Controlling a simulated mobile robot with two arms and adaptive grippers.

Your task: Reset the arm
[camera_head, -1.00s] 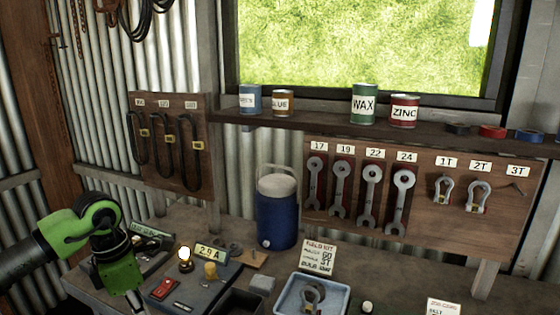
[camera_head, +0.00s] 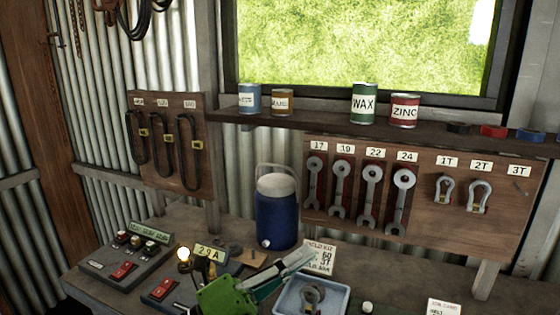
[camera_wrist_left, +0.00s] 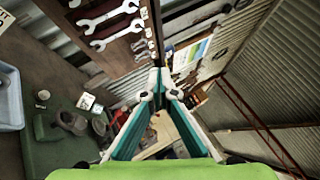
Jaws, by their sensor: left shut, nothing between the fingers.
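My left gripper (camera_head: 308,255), green with grey fingers, is in the head view above the workbench (camera_head: 430,285). Its fingers point up and to the right, close together, with nothing between them. They pass in front of part of the job card (camera_head: 320,257) and the back edge of the blue-white tray (camera_head: 292,302). In the left wrist view the two fingers (camera_wrist_left: 160,82) meet at their tips and are empty. My right gripper is in neither view.
A blue cooler (camera_head: 277,218) stands just behind the gripper. The tray holds a shackle (camera_head: 313,297). Switch boxes (camera_head: 125,262) with a lit bulb (camera_head: 184,254) are at left. Wrenches (camera_head: 371,190) hang on the back board. Cans (camera_head: 364,103) stand on the shelf.

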